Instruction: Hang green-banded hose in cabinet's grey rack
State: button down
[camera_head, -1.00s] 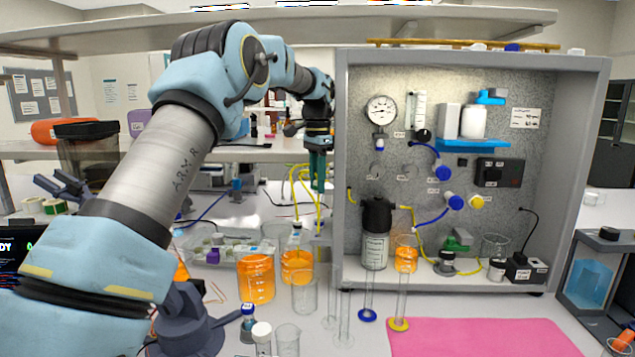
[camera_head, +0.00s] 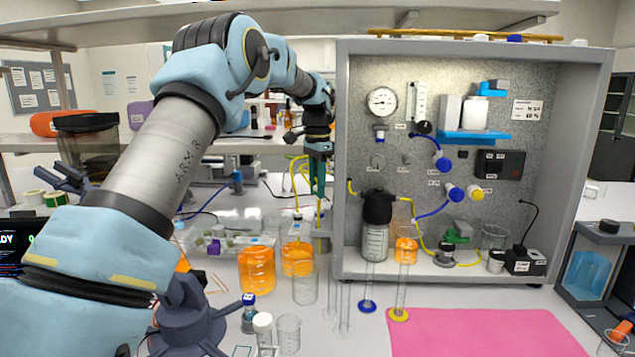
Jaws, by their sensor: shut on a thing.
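My gripper (camera_head: 318,190), with dark green fingers, points down just outside the left wall of the grey cabinet (camera_head: 341,130). It is shut on a yellow hose (camera_head: 319,208), which shows at and below the fingertips. Yellow tubing (camera_head: 296,180) also loops up beside the gripper, above an orange-filled flask (camera_head: 297,258). I cannot make out a green band; the fingers hide part of the hose. A small grey upright piece (camera_head: 321,243) stands below the gripper at the cabinet's left side; I cannot tell whether it is the rack.
Inside the cabinet are a dark-capped bottle (camera_head: 376,235), a gauge (camera_head: 382,101), valves and other tubing. An orange beaker (camera_head: 256,270), clear beakers and tall cylinders (camera_head: 401,285) crowd the bench in front. A pink mat (camera_head: 485,332) lies clear at front right. A shelf (camera_head: 250,25) hangs above.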

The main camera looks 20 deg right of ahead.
jog(key=shift+f, duration=4.4)
jog(key=c, duration=0.6)
grip_release()
jog(key=shift+o, duration=0.2)
notch_tip(320, 180, up, 11)
jog(key=b, duration=0.3)
jog(key=shift+f, duration=0.1)
